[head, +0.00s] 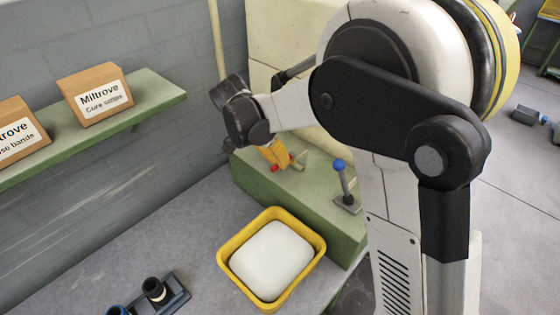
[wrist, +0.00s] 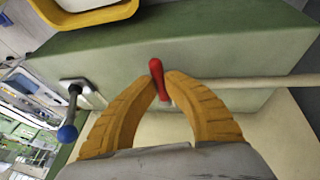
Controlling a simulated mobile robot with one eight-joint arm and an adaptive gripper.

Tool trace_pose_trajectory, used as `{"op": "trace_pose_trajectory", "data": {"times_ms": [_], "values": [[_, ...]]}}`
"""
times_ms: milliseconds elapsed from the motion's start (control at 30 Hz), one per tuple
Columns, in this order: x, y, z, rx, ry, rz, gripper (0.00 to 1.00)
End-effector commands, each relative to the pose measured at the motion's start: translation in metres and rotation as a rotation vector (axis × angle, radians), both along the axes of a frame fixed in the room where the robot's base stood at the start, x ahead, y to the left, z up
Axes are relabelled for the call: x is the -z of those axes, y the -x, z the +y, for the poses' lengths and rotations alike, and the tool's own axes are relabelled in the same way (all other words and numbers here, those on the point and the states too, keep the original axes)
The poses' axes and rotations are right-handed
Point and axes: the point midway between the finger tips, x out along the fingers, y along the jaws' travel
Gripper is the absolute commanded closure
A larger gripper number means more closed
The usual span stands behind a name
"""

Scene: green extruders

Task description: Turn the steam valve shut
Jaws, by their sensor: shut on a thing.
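The steam valve shows as a red handle (wrist: 156,72) beside a pale pipe (wrist: 255,82) in the wrist view. My gripper (wrist: 163,87) has its two orange fingers closed around the handle, one on each side, with the red end sticking out past the fingertips. In the head view my gripper (head: 271,153) is at the green machine block, with small bits of red (head: 291,157) beside its fingers. The valve's body is mostly hidden by the fingers and wrist, so I cannot tell the valve's exact angle.
A blue-knobbed lever (head: 341,180) stands on the green block (head: 310,205), right of my gripper. A yellow bin (head: 228,268) with white contents sits in front. A green shelf (head: 150,95) with cartons runs along the left wall. A black holder (head: 172,292) stands at the lower left.

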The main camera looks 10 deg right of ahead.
Motion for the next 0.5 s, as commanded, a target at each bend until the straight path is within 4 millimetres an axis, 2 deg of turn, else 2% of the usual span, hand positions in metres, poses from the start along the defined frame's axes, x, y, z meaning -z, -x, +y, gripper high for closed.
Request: {"op": "trace_pose_trajectory", "data": {"times_ms": [333, 367, 400, 433, 500], "values": [[0.0012, 0.0, 0.0003, 0.001, -0.002, 0.0, 1.0], [0.0012, 0.0, 0.0003, 0.001, -0.002, 0.0, 0.83], [0.0012, -0.0001, 0.0004, 0.001, -0.002, 0.0, 0.7], [0.001, 0.0, 0.0003, 0.001, -0.002, 0.0, 0.63], [0.0009, -0.0001, 0.0002, 0.001, -0.001, 0.0, 0.63]]}}
